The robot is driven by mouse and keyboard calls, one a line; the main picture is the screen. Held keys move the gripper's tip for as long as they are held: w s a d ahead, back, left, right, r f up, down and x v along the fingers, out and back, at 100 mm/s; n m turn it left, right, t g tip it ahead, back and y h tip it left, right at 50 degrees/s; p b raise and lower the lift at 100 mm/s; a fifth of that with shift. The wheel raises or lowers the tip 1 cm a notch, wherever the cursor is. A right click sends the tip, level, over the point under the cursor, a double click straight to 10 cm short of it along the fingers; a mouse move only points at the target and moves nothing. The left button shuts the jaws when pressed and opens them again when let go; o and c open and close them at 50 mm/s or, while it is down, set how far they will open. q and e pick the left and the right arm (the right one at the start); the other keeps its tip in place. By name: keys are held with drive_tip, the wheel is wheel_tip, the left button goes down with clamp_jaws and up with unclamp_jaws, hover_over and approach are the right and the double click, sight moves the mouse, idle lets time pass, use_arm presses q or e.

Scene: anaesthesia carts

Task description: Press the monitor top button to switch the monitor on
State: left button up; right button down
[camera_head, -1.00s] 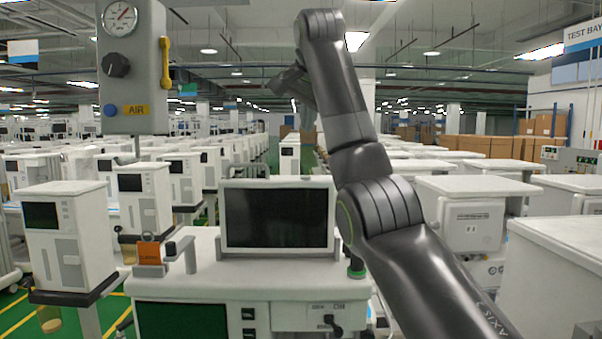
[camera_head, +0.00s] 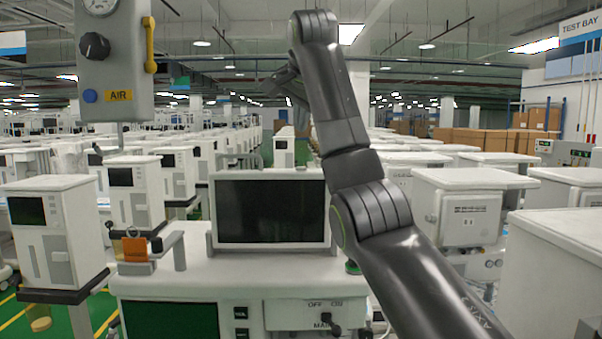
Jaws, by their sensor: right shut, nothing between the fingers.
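The monitor (camera_head: 271,210) stands on top of the white anaesthesia cart (camera_head: 190,273) in front of me. Its screen is dark, and its white frame faces me. I cannot make out the button on its top edge. My right arm comes in from the lower right, rises past the monitor's right side and bends over at the top. My right gripper (camera_head: 275,84) is small and dark, shut and empty, in the air above the monitor and apart from it. Part of it is hidden behind the forearm. My left gripper is not in view.
A grey air panel (camera_head: 118,60) with a gauge and yellow handle hangs at the upper left. An orange block (camera_head: 135,249) sits at the cart's left. White machines crowd both sides. A white cabinet (camera_head: 560,250) stands close at the right.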

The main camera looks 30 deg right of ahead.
drive_tip(key=b, duration=0.3)
hover_over(302, 169)
wheel_tip(302, 169, down, 4)
drive_tip(key=shift+a+f, duration=0.1)
drive_tip(key=shift+f+b, duration=0.65)
drive_tip(key=shift+f, duration=0.2)
idle(1.1)
drive_tip(key=shift+f+b, duration=0.35)
drive_tip(key=shift+b, duration=0.1)
drive_tip(key=shift+f+b, duration=0.5)
idle(0.5)
drive_tip(key=shift+r, duration=0.1)
drive_tip(key=shift+r+p, duration=0.8)
drive_tip(key=shift+p, duration=0.05)
